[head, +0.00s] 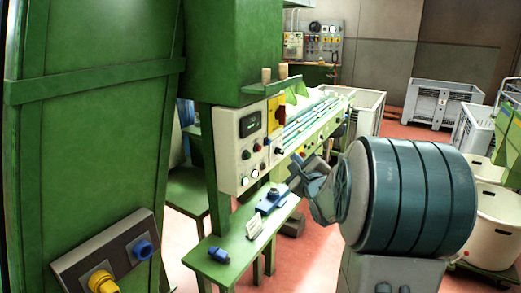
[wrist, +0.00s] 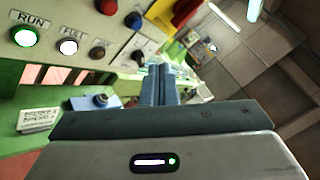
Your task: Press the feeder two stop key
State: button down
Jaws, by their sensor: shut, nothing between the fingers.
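A pale control panel (head: 240,148) with a meter, knobs and buttons is fixed to the green machine. I cannot read any label that marks the feeder two stop key. My gripper (head: 292,183) is right of the panel, in front of the machine; its fingers (wrist: 158,70) are together and empty, with no visible contact with a button.
A green shelf (head: 225,268) below the panel holds a blue device (head: 272,201), a small card (head: 254,226) and a blue knob (head: 219,255). A large green cabinet (head: 90,130) stands at left. Grey crates (head: 443,102) stand at the back right.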

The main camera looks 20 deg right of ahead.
aim_at(259, 148)
jog(key=w+a+b, duration=0.2)
jog(key=w+a, duration=0.3)
jog(key=w, duration=0.2)
jog(key=shift+a+b, duration=0.2)
jog(key=shift+b, duration=0.15)
dwell(1.9)
jog(key=shift+w+a, duration=0.25)
jog(key=shift+w, duration=0.05)
jog(key=shift+w+a+b, duration=0.3)
jog(key=shift+w+b, duration=0.05)
dwell(0.7)
jog(key=shift+s+d, duration=0.55)
jog(key=shift+s, duration=0.15)
